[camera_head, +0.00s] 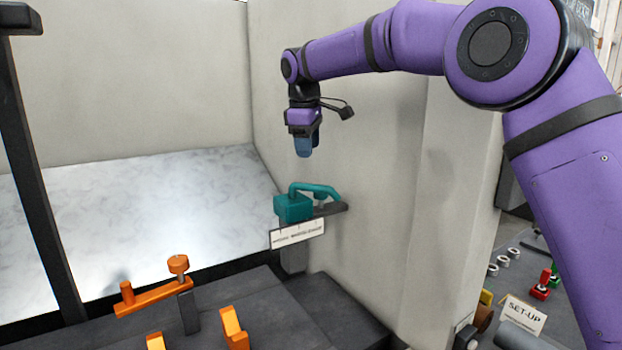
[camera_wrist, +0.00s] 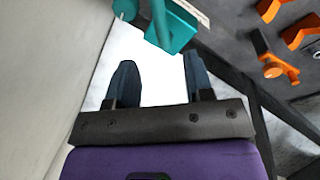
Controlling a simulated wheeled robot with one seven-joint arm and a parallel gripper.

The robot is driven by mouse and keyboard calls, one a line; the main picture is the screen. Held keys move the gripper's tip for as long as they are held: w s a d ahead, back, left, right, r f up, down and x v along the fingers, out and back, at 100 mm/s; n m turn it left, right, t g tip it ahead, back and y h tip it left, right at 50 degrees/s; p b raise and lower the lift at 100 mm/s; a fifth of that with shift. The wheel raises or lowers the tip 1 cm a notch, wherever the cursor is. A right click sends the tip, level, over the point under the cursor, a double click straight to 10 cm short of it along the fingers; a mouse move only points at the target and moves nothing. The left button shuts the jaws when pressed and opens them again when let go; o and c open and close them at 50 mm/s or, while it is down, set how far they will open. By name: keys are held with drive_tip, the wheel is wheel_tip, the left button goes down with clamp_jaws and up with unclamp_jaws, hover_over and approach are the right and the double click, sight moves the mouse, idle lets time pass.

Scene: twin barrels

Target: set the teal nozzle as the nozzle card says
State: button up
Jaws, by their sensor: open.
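The teal nozzle (camera_head: 294,207) sits on a dark bracket against the right wall, with a curved spout and a block-shaped body. It also shows at the top of the wrist view (camera_wrist: 172,27). A white label card (camera_head: 297,233) is fixed on the bracket just below it; its print is too small to read. My gripper (camera_head: 306,147) hangs pointing down above the nozzle, apart from it. In the wrist view my gripper (camera_wrist: 158,82) has its two dark blue fingers spread with nothing between them.
An orange lever (camera_head: 152,300) on a dark post and orange brackets (camera_head: 234,328) stand on the dark bench at the lower left. A pale marbled surface (camera_head: 140,215) lies behind. A "SET-UP" card (camera_head: 523,315) and small parts are at the lower right, beyond the wall.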

drive_tip(key=f, duration=0.3)
drive_tip(key=w+f, duration=0.1)
drive_tip(key=f, duration=0.3)
drive_tip(key=w+f, duration=0.1)
drive_tip(key=f, duration=0.2)
drive_tip(key=shift+d+f, duration=0.2)
drive_tip(key=shift+d, duration=0.15)
clamp_jaws()
